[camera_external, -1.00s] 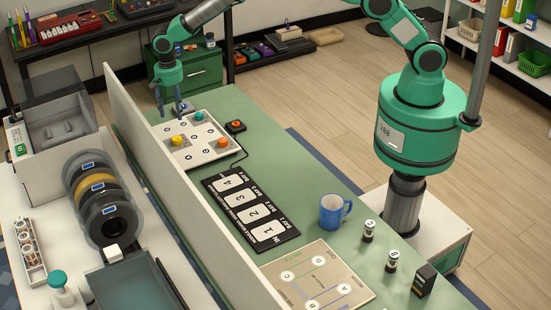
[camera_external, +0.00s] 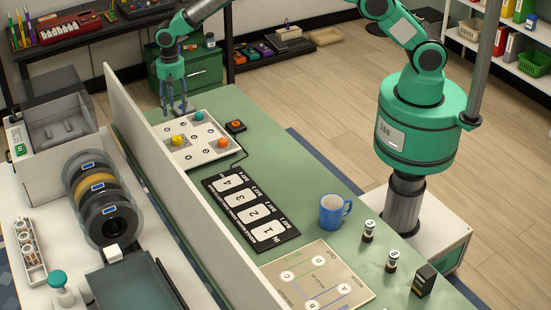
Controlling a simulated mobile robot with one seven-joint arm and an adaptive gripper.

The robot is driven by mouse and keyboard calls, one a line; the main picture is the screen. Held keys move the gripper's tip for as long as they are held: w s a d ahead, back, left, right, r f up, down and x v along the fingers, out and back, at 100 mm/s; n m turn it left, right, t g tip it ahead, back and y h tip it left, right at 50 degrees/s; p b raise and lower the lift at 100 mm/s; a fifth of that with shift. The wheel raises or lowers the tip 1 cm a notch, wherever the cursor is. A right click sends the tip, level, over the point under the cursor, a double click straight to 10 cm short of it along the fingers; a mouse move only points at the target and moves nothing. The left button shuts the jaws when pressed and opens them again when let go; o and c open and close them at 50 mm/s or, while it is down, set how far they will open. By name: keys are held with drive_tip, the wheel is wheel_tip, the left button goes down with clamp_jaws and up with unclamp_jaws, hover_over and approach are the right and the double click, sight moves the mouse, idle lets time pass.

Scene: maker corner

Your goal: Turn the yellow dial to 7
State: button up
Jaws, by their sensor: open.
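The yellow dial (camera_external: 177,141) sits on the left part of a white panel (camera_external: 207,153) on the green bench. The panel also carries a teal dial (camera_external: 199,116) at its far edge and an orange dial (camera_external: 222,143) at its right. Small dark marks lie around the dials, too small to read, so I cannot tell the yellow dial's setting. My gripper (camera_external: 175,111) points down with its fingers apart, above the far left edge of the panel. It is beyond the yellow dial and appears apart from it, with nothing seen between the fingers.
A white divider (camera_external: 180,190) runs along the bench's left side, close to the panel. A small black box with an orange button (camera_external: 236,126) is right of the panel. A numbered black bay board (camera_external: 250,212) and a blue mug (camera_external: 333,211) stand nearer.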

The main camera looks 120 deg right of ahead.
sight(177, 138)
drive_tip(key=n, duration=0.3)
drive_tip(key=shift+s+r, duration=0.15)
drive_tip(key=shift+r, duration=0.05)
drive_tip(key=shift+f, duration=0.1)
drive_tip(key=f, duration=0.4)
drive_tip(key=f+b, duration=0.1)
drive_tip(key=f, duration=0.8)
drive_tip(key=shift+w+a+f, duration=0.2)
drive_tip(key=shift+w+f, duration=0.1)
drive_tip(key=shift+w, duration=0.1)
drive_tip(key=c, duration=1.2)
